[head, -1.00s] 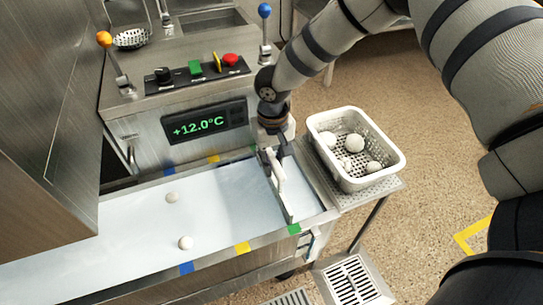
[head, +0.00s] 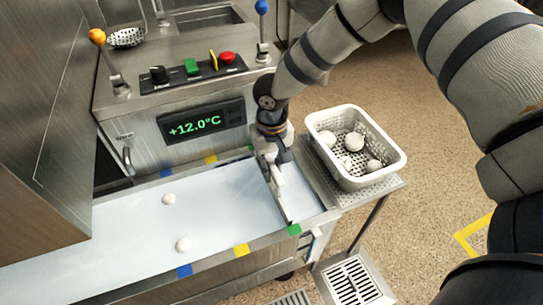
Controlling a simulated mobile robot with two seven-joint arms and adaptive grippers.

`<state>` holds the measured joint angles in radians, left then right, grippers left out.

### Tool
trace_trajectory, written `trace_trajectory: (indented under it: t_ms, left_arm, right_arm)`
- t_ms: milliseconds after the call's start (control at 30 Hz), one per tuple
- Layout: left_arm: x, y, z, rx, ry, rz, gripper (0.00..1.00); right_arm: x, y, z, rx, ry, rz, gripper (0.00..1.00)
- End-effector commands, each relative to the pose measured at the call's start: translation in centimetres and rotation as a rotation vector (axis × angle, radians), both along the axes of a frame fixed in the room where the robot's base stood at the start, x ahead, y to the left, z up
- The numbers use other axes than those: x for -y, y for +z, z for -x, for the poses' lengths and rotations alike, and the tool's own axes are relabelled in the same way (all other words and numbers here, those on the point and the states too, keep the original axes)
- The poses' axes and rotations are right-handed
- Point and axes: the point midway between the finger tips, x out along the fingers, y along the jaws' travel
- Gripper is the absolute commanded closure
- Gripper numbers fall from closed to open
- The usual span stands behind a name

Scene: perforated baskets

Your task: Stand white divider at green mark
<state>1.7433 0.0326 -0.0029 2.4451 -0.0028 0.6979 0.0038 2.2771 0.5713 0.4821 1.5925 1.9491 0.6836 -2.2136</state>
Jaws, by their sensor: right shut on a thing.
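The white divider (head: 283,203) stands across the right end of the pale belt, a thin bar seen nearly edge-on. Its near end is beside the green mark (head: 294,230) on the front rail. Another green mark, on the back rail, is mostly hidden behind my arm. My right gripper (head: 272,172) points down and is shut on the divider's upper part; its fingers partly hide the divider. I cannot tell whether the divider's lower edge touches the belt. My left gripper is not in view.
White balls (head: 169,199) and (head: 183,245) lie on the belt (head: 120,236), left of the divider. A white perforated basket (head: 393,171) holding several balls stands on a side shelf to the right. Blue (head: 184,270) and yellow (head: 242,250) marks line the front rail.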

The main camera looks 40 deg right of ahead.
Motion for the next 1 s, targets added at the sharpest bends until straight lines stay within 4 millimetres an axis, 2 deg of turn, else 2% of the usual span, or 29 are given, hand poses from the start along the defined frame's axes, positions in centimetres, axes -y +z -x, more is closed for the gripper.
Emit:
trace_trajectory:
  t_ms: [767, 800, 867, 900, 1000]
  left_arm:
    - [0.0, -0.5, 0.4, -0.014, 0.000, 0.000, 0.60]
    - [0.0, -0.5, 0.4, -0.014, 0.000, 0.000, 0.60]
    - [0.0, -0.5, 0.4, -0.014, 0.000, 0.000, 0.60]
    - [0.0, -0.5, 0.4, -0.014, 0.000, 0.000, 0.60]
    - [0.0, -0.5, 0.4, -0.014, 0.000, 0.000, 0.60]
  right_arm:
    - [0.0, -1.0, -0.1, 0.001, 0.000, -0.001, 1.00]
    - [0.0, -1.0, -0.1, 0.001, 0.000, -0.001, 0.76]
    - [0.0, -1.0, 0.0, 0.001, 0.000, -0.001, 0.62]
    - [0.0, -1.0, 0.0, 0.001, 0.000, -0.001, 0.59]
    - [0.0, -1.1, 0.0, 0.000, 0.000, 0.000, 0.59]
